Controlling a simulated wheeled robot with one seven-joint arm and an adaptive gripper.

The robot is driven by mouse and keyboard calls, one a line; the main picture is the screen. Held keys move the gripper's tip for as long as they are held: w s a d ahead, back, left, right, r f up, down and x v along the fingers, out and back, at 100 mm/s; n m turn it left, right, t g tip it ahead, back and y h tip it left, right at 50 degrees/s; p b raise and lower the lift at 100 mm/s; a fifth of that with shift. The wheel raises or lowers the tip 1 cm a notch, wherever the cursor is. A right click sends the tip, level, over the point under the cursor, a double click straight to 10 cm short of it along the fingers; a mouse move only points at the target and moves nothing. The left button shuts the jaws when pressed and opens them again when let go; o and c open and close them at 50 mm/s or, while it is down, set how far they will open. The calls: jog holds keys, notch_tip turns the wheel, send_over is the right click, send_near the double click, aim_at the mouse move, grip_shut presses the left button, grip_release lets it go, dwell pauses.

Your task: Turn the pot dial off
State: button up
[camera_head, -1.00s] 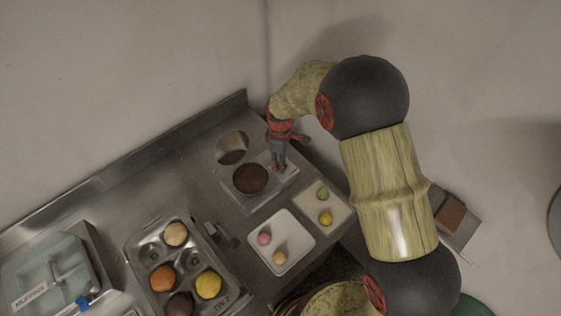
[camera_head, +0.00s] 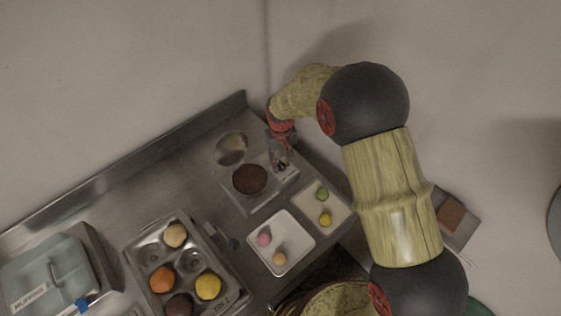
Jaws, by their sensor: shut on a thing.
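The pot (camera_head: 250,180), round with a dark brown filling, sits in a metal unit at the back corner of the counter. A round shiny lid (camera_head: 231,148) stands open behind it. My gripper (camera_head: 281,166) points down at the right side of this unit, beside the pot. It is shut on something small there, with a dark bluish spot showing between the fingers. The dial itself is mostly hidden by the fingers, and its setting cannot be read.
A white tray (camera_head: 292,266) and a cream tray (camera_head: 336,216), each with small round pieces, lie in front of the unit. A muffin tin (camera_head: 205,238) with several coloured balls stands at left front. A pale blue box (camera_head: 50,270) is far left. Walls close off the back.

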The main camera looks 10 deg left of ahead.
aim_at(281, 162)
jog(key=m, duration=0.4)
jog(key=shift+d+m, duration=0.1)
jog(key=shift+m, duration=0.3)
dwell(0.4)
jog(key=o, duration=1.1)
jog(key=shift+o, duration=0.2)
notch_tip(281, 162, up, 12)
dwell(0.3)
